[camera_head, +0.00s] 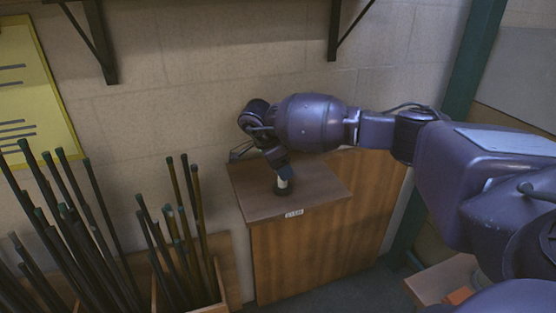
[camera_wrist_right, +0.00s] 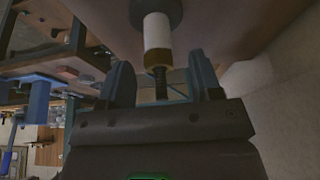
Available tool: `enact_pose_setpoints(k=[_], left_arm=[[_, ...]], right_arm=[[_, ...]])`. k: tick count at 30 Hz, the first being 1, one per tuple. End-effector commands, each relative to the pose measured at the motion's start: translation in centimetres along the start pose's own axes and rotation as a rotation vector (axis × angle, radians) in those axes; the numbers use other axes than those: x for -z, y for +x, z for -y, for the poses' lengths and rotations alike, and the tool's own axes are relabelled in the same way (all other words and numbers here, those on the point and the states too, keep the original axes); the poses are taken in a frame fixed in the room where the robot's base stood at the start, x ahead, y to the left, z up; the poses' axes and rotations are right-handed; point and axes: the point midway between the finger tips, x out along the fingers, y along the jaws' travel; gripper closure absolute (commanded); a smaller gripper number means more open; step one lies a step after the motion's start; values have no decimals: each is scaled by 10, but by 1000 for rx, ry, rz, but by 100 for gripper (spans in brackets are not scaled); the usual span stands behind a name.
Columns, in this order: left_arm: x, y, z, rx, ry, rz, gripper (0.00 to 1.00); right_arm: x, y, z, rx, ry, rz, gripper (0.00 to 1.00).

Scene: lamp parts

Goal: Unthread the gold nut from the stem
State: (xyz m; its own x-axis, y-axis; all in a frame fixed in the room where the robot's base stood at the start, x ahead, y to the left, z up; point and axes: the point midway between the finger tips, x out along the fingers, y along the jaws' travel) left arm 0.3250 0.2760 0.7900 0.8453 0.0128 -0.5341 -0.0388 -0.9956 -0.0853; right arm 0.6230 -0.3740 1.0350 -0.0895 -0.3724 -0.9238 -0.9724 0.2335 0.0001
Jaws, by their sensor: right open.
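The stem (camera_wrist_right: 158,31) is a white upright cylinder on a dark round base (camera_head: 282,189), standing on the wooden cabinet top. In the right wrist view the gold nut (camera_wrist_right: 157,60) sits at the end of the white part, with a dark rod (camera_wrist_right: 160,86) beyond it. My right gripper (camera_head: 281,171) is over the stem and hides its upper end in the head view. In the wrist view its open fingers (camera_wrist_right: 160,72) stand on either side of the nut and rod, with gaps visible. My left gripper is not in view.
The wooden cabinet (camera_head: 320,245) has free room on its top (camera_head: 325,187) beside the stem. Crates of dark rods (camera_head: 165,250) stand at the left. A wall (camera_head: 200,80) rises behind, with black shelf brackets (camera_head: 98,45) above.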

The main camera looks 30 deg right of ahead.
Motion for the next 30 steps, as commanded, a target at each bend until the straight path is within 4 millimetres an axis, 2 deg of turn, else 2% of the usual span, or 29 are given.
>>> enact_pose_setpoints(k=[8, 18, 19, 24, 30], left_arm=[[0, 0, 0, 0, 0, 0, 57], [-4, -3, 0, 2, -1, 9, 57], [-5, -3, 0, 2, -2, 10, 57], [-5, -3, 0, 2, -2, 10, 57], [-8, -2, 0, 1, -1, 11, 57]], right_arm=[[0, 1, 0, 0, 0, 0, 42], [0, 1, 0, 0, 0, 0, 94], [0, 1, 0, 0, 0, 0, 75], [0, 1, 0, 0, 0, 0, 100], [1, 1, -1, 42, -99, -1, 100]])
